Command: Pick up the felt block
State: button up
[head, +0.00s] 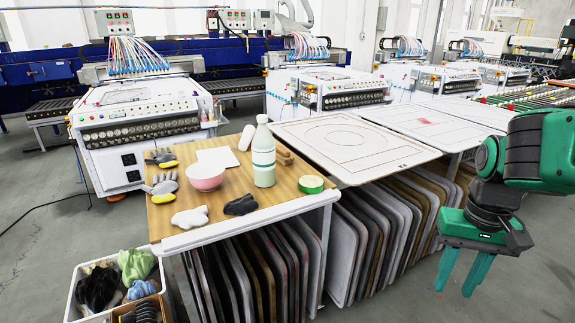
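My gripper (455,288) is at the right, off the table's right side, pointing down with its two green fingers apart and nothing between them. No thing on the wooden worktable (165,228) is plainly a felt block. A small brown block-like piece (284,159) lies behind the white bottle, partly hidden by it. A flat pale square piece (217,157) lies behind the pink bowl, and a white rounded piece (247,137) leans near the bottle. I cannot tell which of these is felt.
A white bottle with a green band (263,155), a pink bowl (205,176), a green tape roll (311,184), gloves (160,186), a white cloth (189,218) and a black cloth (241,205) share the table.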

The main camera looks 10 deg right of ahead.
aim_at(283, 156)
jog(key=z, duration=1.9)
jog(key=i, duration=1.1)
jog(key=u, duration=2.5)
jog(key=i, duration=1)
jog(key=z, duration=0.05)
